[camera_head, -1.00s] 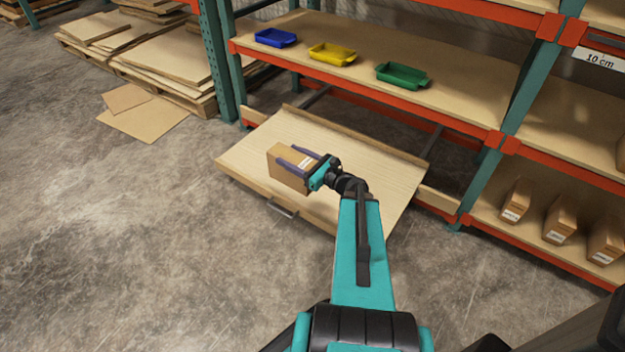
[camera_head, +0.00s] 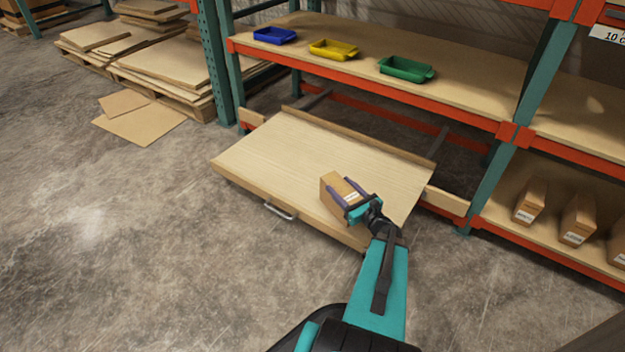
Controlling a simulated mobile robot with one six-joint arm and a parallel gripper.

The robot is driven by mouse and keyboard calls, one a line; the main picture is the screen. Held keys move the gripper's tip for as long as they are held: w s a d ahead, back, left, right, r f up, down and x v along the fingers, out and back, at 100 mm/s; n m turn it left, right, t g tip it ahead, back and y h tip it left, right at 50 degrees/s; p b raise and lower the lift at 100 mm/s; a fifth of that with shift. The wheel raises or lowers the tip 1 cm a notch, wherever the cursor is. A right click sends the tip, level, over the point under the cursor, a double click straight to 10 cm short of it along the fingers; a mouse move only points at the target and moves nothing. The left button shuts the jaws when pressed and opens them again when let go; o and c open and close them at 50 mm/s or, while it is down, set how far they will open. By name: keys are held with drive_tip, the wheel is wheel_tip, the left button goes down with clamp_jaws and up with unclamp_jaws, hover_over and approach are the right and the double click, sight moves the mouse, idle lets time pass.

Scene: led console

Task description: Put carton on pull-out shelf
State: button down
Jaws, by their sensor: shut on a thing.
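A brown carton (camera_head: 334,200) with a white label is between the two purple-grey fingers of my gripper (camera_head: 345,187). The gripper is shut on it, and its fingers reach along the carton's sides. The carton appears over the front right part of the pull-out shelf (camera_head: 280,160). I cannot tell whether its underside touches the shelf surface. The shelf is a pale wooden board, pulled out from the rack, with a metal handle (camera_head: 281,211) on its front edge. The rest of its surface is bare.
Blue (camera_head: 274,36), yellow (camera_head: 333,50) and green (camera_head: 406,69) bins stand on the rack level above. Several cartons (camera_head: 577,220) stand on the lower right shelf. A teal rack post (camera_head: 510,140) rises to the right of the pull-out shelf. Open concrete floor lies to the left.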

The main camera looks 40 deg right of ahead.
drive_tip(key=shift+s+d+f, duration=0.25)
drive_tip(key=w+d+b, duration=0.2)
drive_tip(key=w+d, duration=0.2)
drive_tip(key=w, duration=0.3)
drive_tip(key=w+d+f+b, duration=0.1)
drive_tip(key=w+d+b, duration=0.1)
drive_tip(key=w, duration=0.5)
drive_tip(key=shift+d+f, duration=0.2)
drive_tip(key=shift+d, duration=0.7)
drive_tip(key=shift+f+b, duration=0.9)
drive_tip(key=shift+f, duration=0.85)
drive_tip(key=shift+f, duration=0.15)
